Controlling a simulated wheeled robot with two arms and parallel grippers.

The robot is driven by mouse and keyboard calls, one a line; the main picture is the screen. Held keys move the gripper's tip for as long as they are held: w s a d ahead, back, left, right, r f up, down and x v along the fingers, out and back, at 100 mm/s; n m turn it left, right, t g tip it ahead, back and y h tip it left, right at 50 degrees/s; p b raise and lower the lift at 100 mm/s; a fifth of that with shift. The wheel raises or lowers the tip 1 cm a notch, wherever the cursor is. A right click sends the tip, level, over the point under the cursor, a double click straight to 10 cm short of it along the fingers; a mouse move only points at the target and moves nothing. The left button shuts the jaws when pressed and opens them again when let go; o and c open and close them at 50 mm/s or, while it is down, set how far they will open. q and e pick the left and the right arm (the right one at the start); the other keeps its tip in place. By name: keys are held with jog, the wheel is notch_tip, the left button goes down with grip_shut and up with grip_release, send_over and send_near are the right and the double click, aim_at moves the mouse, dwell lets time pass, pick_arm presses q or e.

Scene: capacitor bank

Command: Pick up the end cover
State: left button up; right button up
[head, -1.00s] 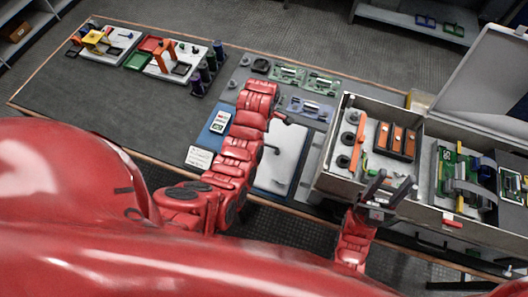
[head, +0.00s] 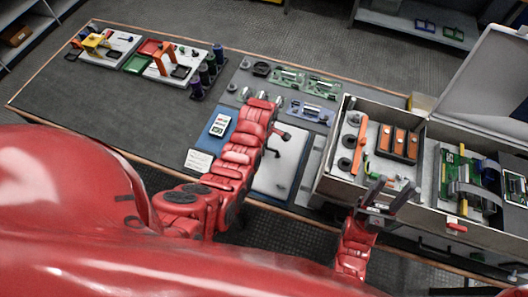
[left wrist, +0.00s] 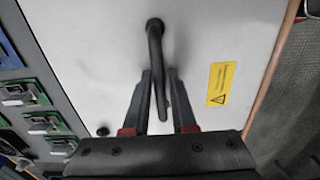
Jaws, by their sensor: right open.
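The end cover appears to be the pale flat panel (head: 283,166) lying on the bench, partly hidden by my left arm. In the left wrist view the same panel (left wrist: 90,35) fills most of the picture, with a dark bar handle (left wrist: 155,50) and a yellow warning label (left wrist: 221,84). My left gripper (left wrist: 160,78) is over the panel with its fingers apart, one on each side of the handle; a small gap shows on the right. In the head view its fingers are mostly hidden by the arm.
The open metal case (head: 330,190) with orange and green parts stands right of the panel. Green circuit boards (head: 322,87) lie behind it. Trays (head: 115,47) sit at the far left.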

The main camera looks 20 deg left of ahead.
pick_arm(q)
grip_shut()
jog(key=shift+w, duration=0.1)
dwell(1.0)
